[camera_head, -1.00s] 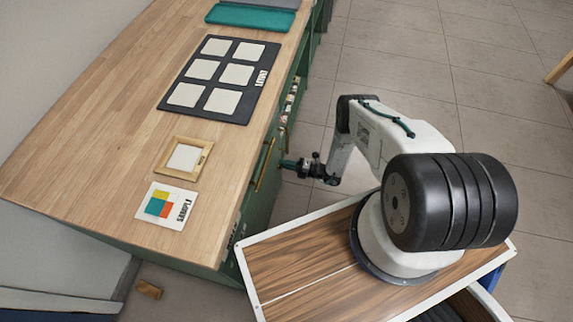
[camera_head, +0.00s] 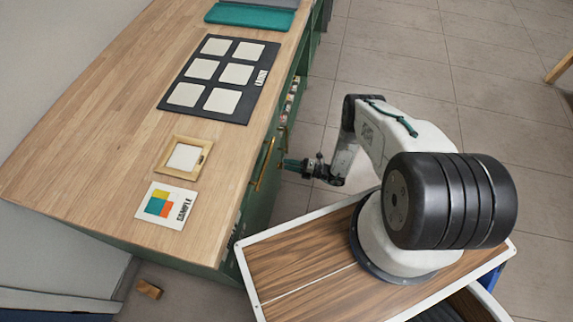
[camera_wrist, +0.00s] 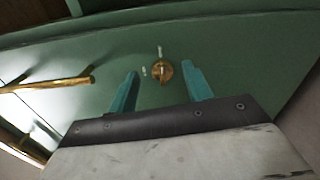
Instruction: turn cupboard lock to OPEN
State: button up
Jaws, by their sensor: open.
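The cupboard lock (camera_wrist: 162,70) is a round brass knob on the green cupboard front (camera_wrist: 215,55), with small white marks above it and to its left. In the wrist view my gripper (camera_wrist: 158,75) is open, with one teal finger on each side of the lock. I cannot tell whether the fingers touch it. In the head view my gripper (camera_head: 290,165) is at the cupboard's front, near a brass handle (camera_head: 264,164). The lock is not visible there. The white marks are too small to read.
A brass bar handle (camera_wrist: 50,84) sticks out left of the lock. The wooden worktop (camera_head: 110,110) carries a black panel of pale tiles (camera_head: 248,98), a framed tile (camera_head: 165,158) and a sample card (camera_head: 155,191). A small wooden block (camera_head: 149,289) lies on the floor.

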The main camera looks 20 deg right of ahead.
jog(key=v, duration=0.6)
jog(key=shift+a, duration=0.1)
dwell(0.4)
